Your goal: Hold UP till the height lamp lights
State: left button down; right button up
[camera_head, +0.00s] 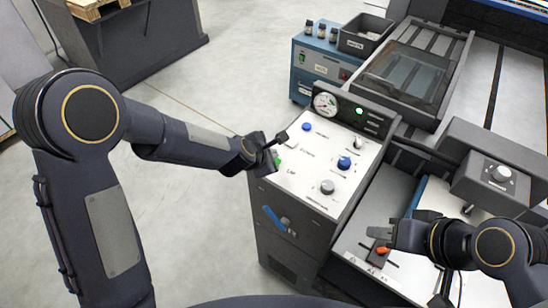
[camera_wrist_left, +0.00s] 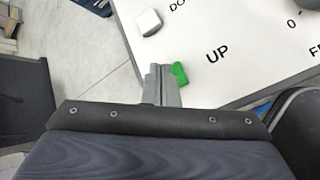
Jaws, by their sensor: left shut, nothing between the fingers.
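The green UP button (camera_wrist_left: 180,74) shows beside the printed word UP on the white sloped panel (camera_wrist_left: 240,60). My left gripper (camera_wrist_left: 163,72) is shut and empty, its fingertips at the button's left side and partly covering it; I cannot tell whether they press it. In the head view my left gripper (camera_head: 273,157) is at the panel's left edge, with a bit of green showing beside it. On the dark strip behind the panel a green lamp (camera_head: 359,111) is lit; its label is unreadable. My right gripper (camera_head: 383,241) is by an orange part; its fingers are unclear.
A blue unit (camera_head: 316,62) and a machine bed stand behind.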

pick_arm(q)
jog(key=shift+r, duration=0.15)
notch_tip(320, 180, up, 5)
jog(key=p, duration=0.4)
dwell(0.4)
